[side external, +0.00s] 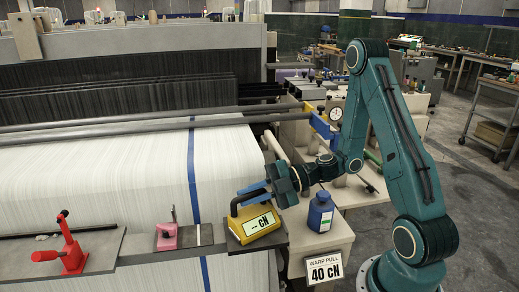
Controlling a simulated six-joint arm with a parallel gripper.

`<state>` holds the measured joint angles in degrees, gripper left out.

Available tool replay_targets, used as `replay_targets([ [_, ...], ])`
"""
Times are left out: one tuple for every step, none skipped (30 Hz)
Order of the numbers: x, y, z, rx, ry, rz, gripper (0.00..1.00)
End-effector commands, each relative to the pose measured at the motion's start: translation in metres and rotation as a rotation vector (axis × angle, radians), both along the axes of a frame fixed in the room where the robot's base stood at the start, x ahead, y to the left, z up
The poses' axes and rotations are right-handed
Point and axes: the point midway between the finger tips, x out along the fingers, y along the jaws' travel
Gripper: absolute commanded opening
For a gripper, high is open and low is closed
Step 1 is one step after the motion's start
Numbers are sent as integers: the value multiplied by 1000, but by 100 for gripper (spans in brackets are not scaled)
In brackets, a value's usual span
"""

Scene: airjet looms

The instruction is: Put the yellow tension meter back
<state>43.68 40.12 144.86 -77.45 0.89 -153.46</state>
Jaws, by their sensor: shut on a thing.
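The yellow tension meter (254,226) is at the right end of the dark shelf in front of the loom. The fingers partly cover the handle. I cannot tell whether the meter's base touches the shelf or hangs just above it.
A blue bottle (320,212) stands close to the right of the meter. A sign "WARP PULL 40 CN" (324,269) is below it. A pink block (167,236) and a red clamp-like tool (68,247) are on the shelf (108,245) to the left. White warp (105,175) lies behind.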

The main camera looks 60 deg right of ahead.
Motion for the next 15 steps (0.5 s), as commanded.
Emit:
replay_targets([
  [0, 0, 0, 2, -2, 0, 0],
  [0, 0, 0, 2, -2, 0, 0],
  [0, 0, 0, 1, -2, 0, 0],
  [0, 0, 0, 1, -2, 0, 0],
  [0, 0, 0, 1, -2, 0, 0],
  [0, 0, 0, 1, -2, 0, 0],
  [0, 0, 0, 1, -2, 0, 0],
  [0, 0, 0, 1, -2, 0, 0],
  [0, 0, -1, 1, -2, 0, 0],
  [0, 0, -1, 2, -2, 0, 0],
  [0, 0, -1, 2, -2, 0, 0],
  [0, 0, -2, 2, -1, 0, 0],
  [0, 0, -3, 2, -1, 0, 0],
  [0, 0, -4, 1, 1, 0, 18],
  [0, 0, -3, 0, 0, 0, 26],
])
